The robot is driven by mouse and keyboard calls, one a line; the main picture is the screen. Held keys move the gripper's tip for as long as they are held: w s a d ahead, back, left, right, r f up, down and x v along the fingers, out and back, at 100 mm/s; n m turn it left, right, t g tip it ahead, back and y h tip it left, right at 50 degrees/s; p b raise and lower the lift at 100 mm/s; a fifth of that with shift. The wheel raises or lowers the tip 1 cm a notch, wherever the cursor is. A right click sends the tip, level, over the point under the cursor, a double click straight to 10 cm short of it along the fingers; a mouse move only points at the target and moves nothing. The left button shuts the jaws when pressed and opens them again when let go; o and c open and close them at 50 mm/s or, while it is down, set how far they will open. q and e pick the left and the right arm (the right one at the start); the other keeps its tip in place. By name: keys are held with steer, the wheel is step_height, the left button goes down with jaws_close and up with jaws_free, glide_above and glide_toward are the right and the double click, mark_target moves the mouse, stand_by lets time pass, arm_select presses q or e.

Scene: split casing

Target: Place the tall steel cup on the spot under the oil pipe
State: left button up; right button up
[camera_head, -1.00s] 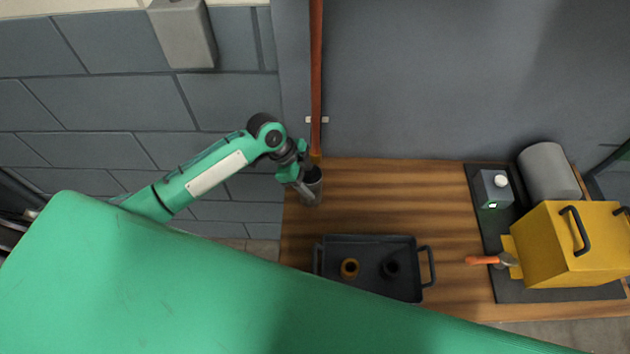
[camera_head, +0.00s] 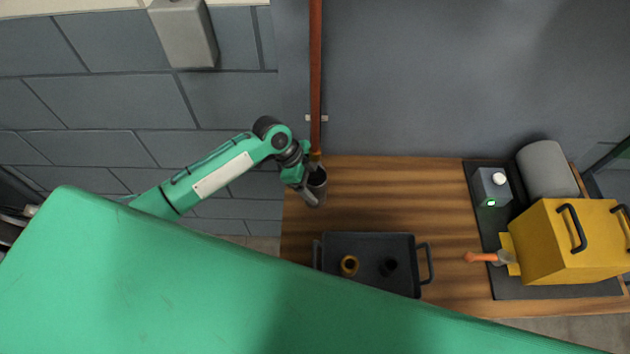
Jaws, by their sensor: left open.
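The tall steel cup (camera_head: 318,187) stands on the wooden table near its left back edge. The red-brown oil pipe (camera_head: 316,80) runs down the wall, and its lower end is just above the cup's mouth. My left gripper (camera_head: 306,188) is open at the cup's left side, with a finger close to the cup wall. I cannot tell whether it touches the cup. The spot under the pipe is hidden by the cup and gripper. My right gripper is not in view.
A dark tray (camera_head: 340,285) with an orange ring and a black ring sits in front. At right, a yellow casing (camera_head: 565,245), a grey cylinder (camera_head: 547,171), a small box with a green light (camera_head: 492,187) and an orange-handled tool (camera_head: 482,257) sit on or by a dark mat. The table middle is clear.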

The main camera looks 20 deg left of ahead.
arm_select(q)
steer(key=b+v, duration=0.2)
steer(key=v, duration=0.9)
steer(key=shift+r+b, duration=0.2)
steer(key=shift+b, duration=0.1)
steer(key=shift+a, duration=0.1)
